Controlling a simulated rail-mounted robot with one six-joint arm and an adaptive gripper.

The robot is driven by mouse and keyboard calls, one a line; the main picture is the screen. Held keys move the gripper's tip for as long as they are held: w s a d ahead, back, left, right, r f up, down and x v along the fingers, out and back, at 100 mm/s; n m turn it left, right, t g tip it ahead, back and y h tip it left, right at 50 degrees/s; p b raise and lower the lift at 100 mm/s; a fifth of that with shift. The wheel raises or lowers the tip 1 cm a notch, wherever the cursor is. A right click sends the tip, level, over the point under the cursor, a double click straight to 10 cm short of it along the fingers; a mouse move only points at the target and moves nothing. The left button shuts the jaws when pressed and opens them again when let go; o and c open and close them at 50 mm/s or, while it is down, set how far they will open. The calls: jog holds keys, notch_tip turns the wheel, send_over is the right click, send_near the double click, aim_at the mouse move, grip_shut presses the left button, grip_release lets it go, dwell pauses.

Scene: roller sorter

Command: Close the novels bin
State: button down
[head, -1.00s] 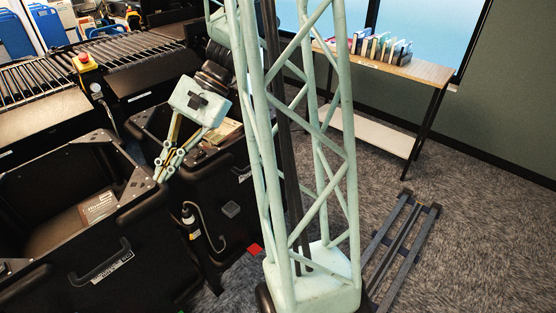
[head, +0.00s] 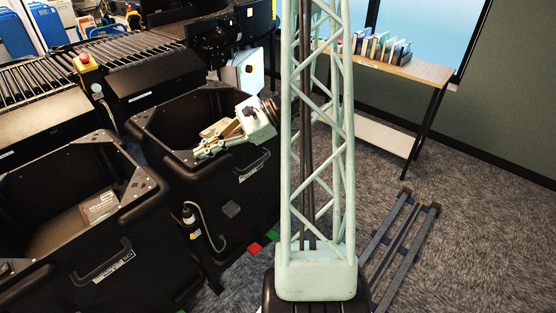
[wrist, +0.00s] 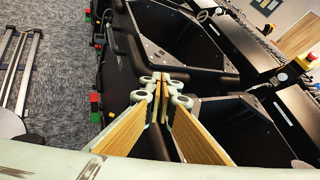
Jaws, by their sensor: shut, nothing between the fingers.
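Two open black bins stand side by side in the head view: a left bin (head: 50,240) and a right bin (head: 235,200). I cannot read their labels, so I cannot tell which is the novels bin. Both are open at the top. A brown book or box (head: 98,207) lies in the left bin. My gripper (head: 203,150) is shut and empty, pointing left over the near left rim of the right bin. In the wrist view my gripper's fingertips (wrist: 165,88) meet in front of the open bins; contact with a rim is unclear.
A roller conveyor (head: 100,68) with a red and yellow stop button (head: 85,62) runs behind the bins. A bottle-like black handle with a cable (head: 190,218) hangs between the bins. A shelf with books (head: 425,70) stands at the back right.

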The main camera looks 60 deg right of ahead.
jog(key=s+d+f+m+t+h, duration=0.25)
jog(key=d+f+m, duration=0.2)
jog(key=d, duration=0.55)
jog(key=m+t+h, duration=0.3)
jog(key=m+h, duration=0.4)
jog(key=m, duration=0.1)
send_near(269, 155)
jog(key=shift+g+y, duration=0.25)
jog(key=x, duration=0.4)
jog(key=shift+w+d+r, duration=0.1)
jog(key=shift+w+r, duration=0.05)
jog(key=s+d+f+m+h, duration=0.3)
jog(key=s+d+f, duration=0.3)
jog(key=s+f, duration=0.1)
jog(key=shift+s+f+g, duration=0.2)
jog(key=shift+f+g, duration=0.1)
jog(key=shift+f, duration=0.1)
jog(key=shift+w, duration=0.15)
jog(key=r+b+x, duration=0.1)
jog(key=b+x, duration=0.1)
jog(key=x, duration=1.1)
jog(key=shift+w, duration=0.35)
